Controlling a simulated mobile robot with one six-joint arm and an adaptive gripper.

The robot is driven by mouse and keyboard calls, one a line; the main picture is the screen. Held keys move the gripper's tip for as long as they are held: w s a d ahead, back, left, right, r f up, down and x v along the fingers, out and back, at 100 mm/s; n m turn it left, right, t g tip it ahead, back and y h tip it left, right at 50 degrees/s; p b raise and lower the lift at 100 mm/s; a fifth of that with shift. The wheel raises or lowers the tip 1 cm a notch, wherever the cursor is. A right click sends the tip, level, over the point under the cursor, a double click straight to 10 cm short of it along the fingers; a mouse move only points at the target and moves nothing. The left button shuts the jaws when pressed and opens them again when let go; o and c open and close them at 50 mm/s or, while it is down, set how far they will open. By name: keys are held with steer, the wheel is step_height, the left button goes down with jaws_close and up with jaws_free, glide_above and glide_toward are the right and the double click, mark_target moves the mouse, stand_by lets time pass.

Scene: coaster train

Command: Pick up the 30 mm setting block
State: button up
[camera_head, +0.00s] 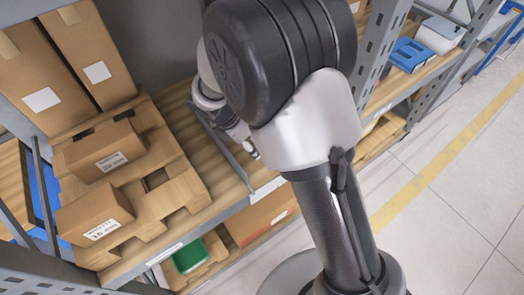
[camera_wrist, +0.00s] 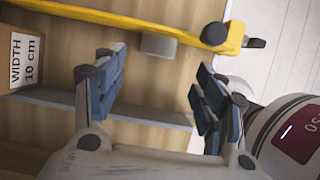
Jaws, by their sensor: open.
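No block marked 30 mm can be made out in either view. In the wrist view my gripper (camera_wrist: 160,66) is open, with its two blue-grey fingers well apart and nothing between them. A yellow bar (camera_wrist: 120,18) with dark knobs lies across the top, beyond the fingertips. A small grey rounded piece (camera_wrist: 158,45) sits at the bar's lower edge, just beyond the gap between the fingers. I cannot tell whether it is part of the bar.
A white round device (camera_wrist: 285,130) with a dark red display is close to the right finger. A "WIDTH 10 cm" label (camera_wrist: 26,60) is at the left. Cardboard boxes (camera_head: 105,150) stand on a pallet (camera_head: 175,190); a green bin (camera_head: 187,256) is below. The right floor is clear.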

steer(key=b+x, duration=0.1)
steer(key=x, duration=0.2)
steer(key=b+x, duration=0.2)
steer(key=x, duration=0.2)
steer(key=shift+w+a, duration=0.15)
steer(key=shift+a, duration=0.05)
steer(key=shift+c, duration=0.2)
jaws_close()
stand_by(0.4)
steer(key=shift+r, duration=0.1)
